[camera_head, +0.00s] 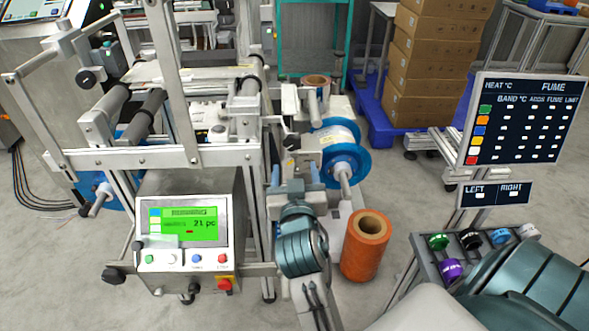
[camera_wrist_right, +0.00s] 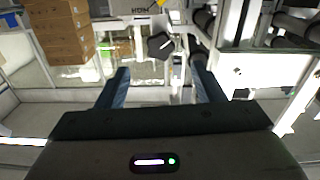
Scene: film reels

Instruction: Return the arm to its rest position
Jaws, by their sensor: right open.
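My right gripper (camera_head: 293,177) is in the middle of the head view, its arm coming up from the bottom edge. Its two blue fingers point away from me, just left of the blue-flanged reel (camera_head: 345,170) on the machine's shaft. In the right wrist view the gripper (camera_wrist_right: 160,85) shows two fingers spread wide apart with nothing between them. A dark knob-like part (camera_wrist_right: 161,45) shows beyond the gap. I cannot tell from these views whether the fingers touch the machine. My left gripper is not in view.
The film machine (camera_head: 190,157) with its green screen (camera_head: 189,227) fills the left. An orange roll (camera_head: 367,245) stands upright right of my forearm. A signboard (camera_head: 520,125) and a rack with coloured caps (camera_head: 452,270) are at right. Stacked cartons (camera_head: 430,60) stand behind; floor between is clear.

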